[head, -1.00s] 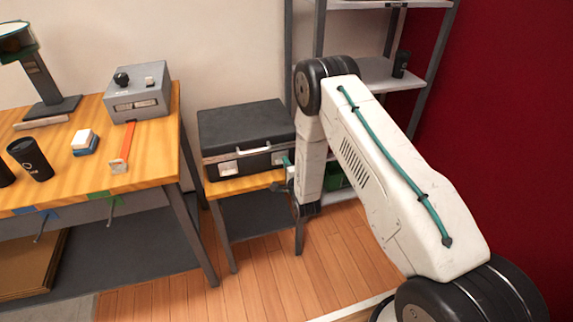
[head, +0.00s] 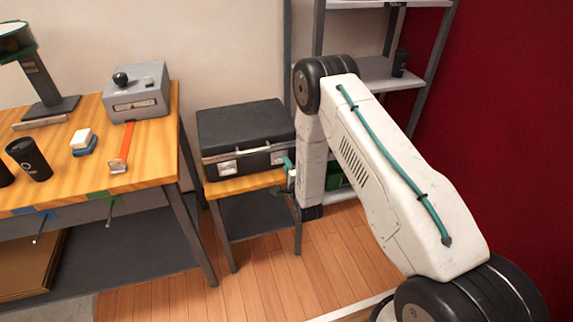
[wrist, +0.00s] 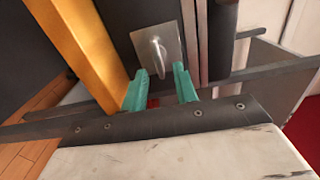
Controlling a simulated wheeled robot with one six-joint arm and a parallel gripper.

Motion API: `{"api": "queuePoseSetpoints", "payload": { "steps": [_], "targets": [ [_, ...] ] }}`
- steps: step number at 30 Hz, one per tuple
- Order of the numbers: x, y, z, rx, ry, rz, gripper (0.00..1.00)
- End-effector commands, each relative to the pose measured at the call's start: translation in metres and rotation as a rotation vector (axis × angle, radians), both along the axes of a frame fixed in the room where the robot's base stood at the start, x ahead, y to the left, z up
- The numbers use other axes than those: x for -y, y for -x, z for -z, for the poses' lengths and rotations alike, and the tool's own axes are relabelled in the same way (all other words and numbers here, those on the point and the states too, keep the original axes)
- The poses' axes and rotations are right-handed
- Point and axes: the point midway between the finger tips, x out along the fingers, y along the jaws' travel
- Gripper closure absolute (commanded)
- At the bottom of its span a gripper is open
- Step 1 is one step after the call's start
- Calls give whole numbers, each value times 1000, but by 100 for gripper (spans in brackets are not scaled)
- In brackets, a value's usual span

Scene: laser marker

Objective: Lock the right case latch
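The black case (head: 245,122) sits closed-looking on a small wooden-topped stand, with a metal strip and two latches on its front. The left latch (head: 228,168) is clear of my arm. The right latch (head: 278,157) is close to my gripper's teal fingertips (head: 288,162). In the wrist view the latch is a square metal plate (wrist: 168,48) with a raised pale tab in its middle. My gripper (wrist: 161,76) is open, its two teal fingers apart and nothing visibly held between them. The tips are near the plate's lower edge; contact cannot be told.
The stand's wooden top (head: 228,188) shows below the case. A workbench (head: 155,165) with a grey control box (head: 138,100) stands to the left. A metal shelf (head: 372,72) stands behind my arm. Wooden floor lies open in front of the stand.

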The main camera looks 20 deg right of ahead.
Motion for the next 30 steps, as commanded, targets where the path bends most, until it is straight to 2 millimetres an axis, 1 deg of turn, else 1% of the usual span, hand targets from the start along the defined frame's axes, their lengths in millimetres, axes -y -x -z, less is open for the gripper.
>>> {"api": "queuePoseSetpoints", "payload": {
  "steps": [1,6,10,15,28,29,30],
  "targets": [
    [0,10,0,-2,0,0,71],
    [1,39,0,-2,0,1,71],
    [1,52,0,-1,0,2,71],
    [1,57,0,1,0,2,71],
    [1,57,0,0,15,2,71],
    [1,57,2,-10,33,2,71],
    [1,57,9,-45,66,0,71]
  ]
}}
